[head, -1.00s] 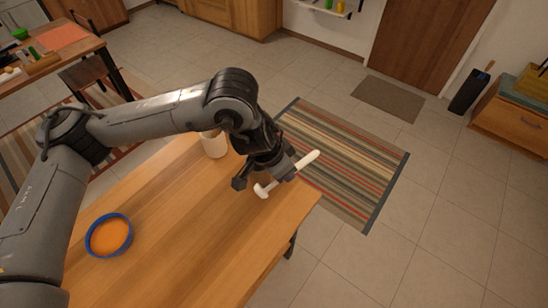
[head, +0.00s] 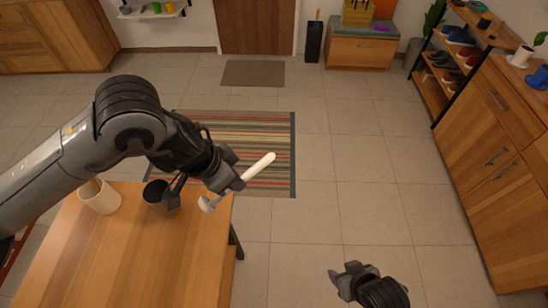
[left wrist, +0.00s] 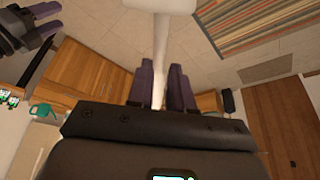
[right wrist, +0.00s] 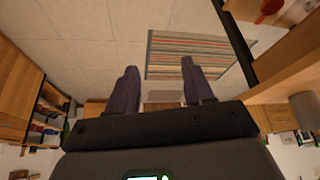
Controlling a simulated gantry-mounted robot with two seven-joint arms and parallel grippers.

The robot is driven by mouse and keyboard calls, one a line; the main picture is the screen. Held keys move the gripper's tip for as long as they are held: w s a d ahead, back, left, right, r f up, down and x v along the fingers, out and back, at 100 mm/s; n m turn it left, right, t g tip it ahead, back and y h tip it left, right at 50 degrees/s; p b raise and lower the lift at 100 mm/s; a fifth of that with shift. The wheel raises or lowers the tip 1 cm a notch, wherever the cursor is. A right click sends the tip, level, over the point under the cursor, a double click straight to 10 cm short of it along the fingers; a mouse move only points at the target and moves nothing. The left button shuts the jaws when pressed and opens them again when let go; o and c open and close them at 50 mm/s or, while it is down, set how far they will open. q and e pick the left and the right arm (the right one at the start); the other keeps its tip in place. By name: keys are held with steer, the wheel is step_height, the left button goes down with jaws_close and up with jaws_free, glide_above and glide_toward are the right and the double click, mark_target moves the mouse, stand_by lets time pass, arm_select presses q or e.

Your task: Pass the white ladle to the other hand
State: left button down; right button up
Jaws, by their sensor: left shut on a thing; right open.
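The white ladle (head: 258,167) is held in the air beside the table's right edge in the head view, its handle slanting up to the right and its small head at the lower left. My left gripper (head: 232,181) is shut on it. In the left wrist view the white ladle (left wrist: 160,48) runs between the purple fingers of my left gripper (left wrist: 161,82). My right gripper (head: 344,277) is at the bottom of the head view, over the floor, apart from the ladle. In the right wrist view my right gripper (right wrist: 160,80) is open and empty.
The wooden table (head: 95,265) holds a dark cup (head: 157,198) and a cream pot (head: 98,199) near its far edge. A striped rug (head: 270,135) lies beyond. A wooden cabinet (head: 490,180) and a shoe rack (head: 440,75) stand at the right. The tiled floor between is clear.

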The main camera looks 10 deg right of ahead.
steer(key=w+a+r+n+t+y, duration=0.2)
steer(key=a+r+n+y, duration=0.15)
steer(key=a, duration=0.65)
steer(key=w+a+r+n+t+y, duration=0.1)
steer(key=a+r+n+y, duration=0.2)
steer(key=a, duration=0.7)
steer(key=s+a+r+n+g+y, duration=0.2)
steer(key=a+r+n+y, duration=0.15)
steer(key=a+y, duration=0.2)
steer(key=n+h, duration=0.7)
steer(key=n, duration=0.8)
glide_toward(256, 166)
steer(key=x, duration=0.9)
steer(key=shift+w+a+f, duration=0.2)
steer(key=shift+w, duration=0.1)
